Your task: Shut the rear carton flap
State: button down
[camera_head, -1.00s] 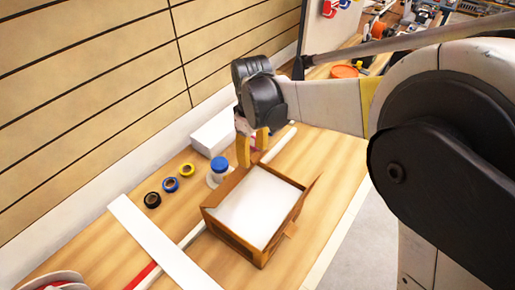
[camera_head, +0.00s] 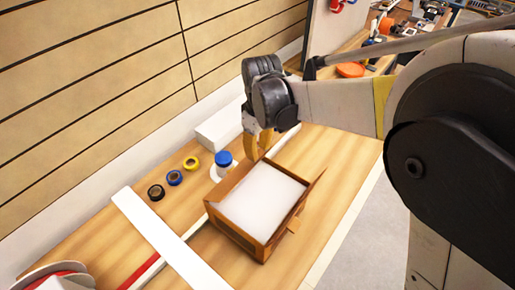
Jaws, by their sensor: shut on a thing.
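The brown carton (camera_head: 240,234) sits on the wooden bench with a white block (camera_head: 264,199) filling its top. A flap (camera_head: 311,190) stands up and leans outward on its right side. The rear flap (camera_head: 243,172) shows as a brown strip along the back-left edge, near my gripper's fingers. My gripper (camera_head: 257,148) points down at the carton's rear edge, its yellow fingers close together. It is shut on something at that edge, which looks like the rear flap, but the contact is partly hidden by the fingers.
A blue-capped white bottle (camera_head: 223,165) stands just left of the carton's rear. Black, blue and yellow tape rolls (camera_head: 174,178) lie further left. A long white strip (camera_head: 160,236) crosses the bench at front left. A white box (camera_head: 219,127) stands by the wall.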

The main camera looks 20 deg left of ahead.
jog(key=shift+s+d+f+t+y+b, duration=0.25)
jog(key=shift+d+f+t+y+b, duration=0.15)
jog(key=shift+d+f+y+b, duration=0.5)
jog(key=f+y, duration=0.1)
jog(key=d+y+b, duration=0.1)
jog(key=d+f+y+b, duration=0.1)
jog(key=shift+s+f+t+y, duration=0.25)
jog(key=shift+f+t+y, duration=0.05)
jog(key=shift+y, duration=0.1)
jog(key=shift+d+f+b, duration=0.1)
jog(key=shift+f+b, duration=0.3)
jog(key=shift+b, duration=0.2)
jog(key=c, duration=1.1)
grip_release()
jog(key=shift+o, duration=0.2)
jog(key=v, duration=1.2)
